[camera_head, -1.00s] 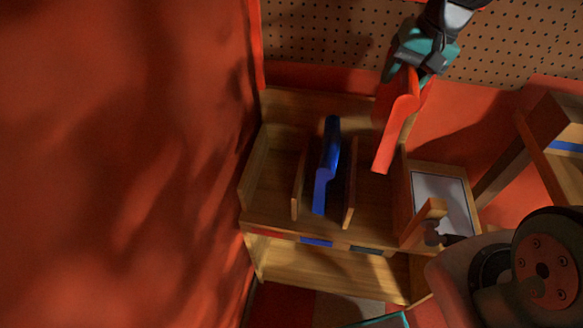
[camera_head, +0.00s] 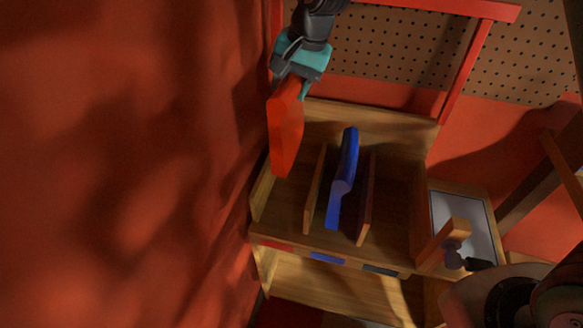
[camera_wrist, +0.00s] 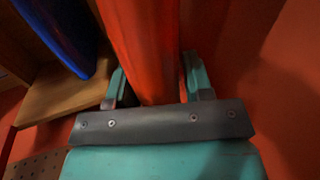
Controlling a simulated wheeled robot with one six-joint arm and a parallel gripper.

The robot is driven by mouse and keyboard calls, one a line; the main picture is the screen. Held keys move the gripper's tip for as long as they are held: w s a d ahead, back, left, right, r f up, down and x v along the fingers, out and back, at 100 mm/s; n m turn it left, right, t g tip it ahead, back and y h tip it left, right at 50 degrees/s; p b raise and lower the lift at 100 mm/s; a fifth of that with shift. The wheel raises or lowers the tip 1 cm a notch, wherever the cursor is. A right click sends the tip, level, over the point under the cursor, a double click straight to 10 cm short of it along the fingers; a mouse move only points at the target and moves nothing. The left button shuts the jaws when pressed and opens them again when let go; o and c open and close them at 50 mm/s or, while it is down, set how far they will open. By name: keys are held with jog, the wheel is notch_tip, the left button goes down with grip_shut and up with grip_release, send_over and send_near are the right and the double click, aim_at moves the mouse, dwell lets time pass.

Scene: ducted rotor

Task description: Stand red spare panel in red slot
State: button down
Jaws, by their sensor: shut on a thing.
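My gripper (camera_head: 300,78) is shut on the top end of the red spare panel (camera_head: 286,135) and holds it hanging down over the left part of the wooden rack (camera_head: 403,190). In the wrist view the red panel (camera_wrist: 145,45) runs up between the two teal fingers (camera_wrist: 158,85). A red label (camera_head: 270,243) on the rack's front edge marks the left slot, between the left side wall and the left divider (camera_head: 315,190). The panel is above this slot; I cannot tell whether its lower end touches anything.
A blue panel (camera_head: 343,180) stands in the middle slot between two wooden dividers, above a blue label (camera_head: 327,258). The right slot, by a dark label (camera_head: 381,270), looks empty. A red wall lies close on the left. A tray (camera_head: 465,215) is at right.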

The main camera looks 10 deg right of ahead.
aim_at(291, 149)
notch_tip(291, 149, down, 17)
jog(key=shift+f, duration=0.1)
dwell(0.3)
jog(key=shift+b, duration=0.35)
jog(key=c, duration=0.5)
grip_release()
jog(key=shift+f, duration=0.1)
jog(key=v, duration=1.2)
jog(key=s+d+r+n, duration=0.1)
jog(key=s+r+n, duration=0.2)
jog(key=s, duration=0.6)
jog(key=s+d+r+n, duration=0.2)
jog(key=s+r+n, duration=0.2)
jog(key=s, duration=0.5)
jog(key=s+d+r+n+g+y, duration=0.1)
jog(key=s+r+n, duration=0.3)
jog(key=s, duration=0.6)
jog(key=shift+p+v, duration=0.3)
jog(key=shift+v, duration=0.5)
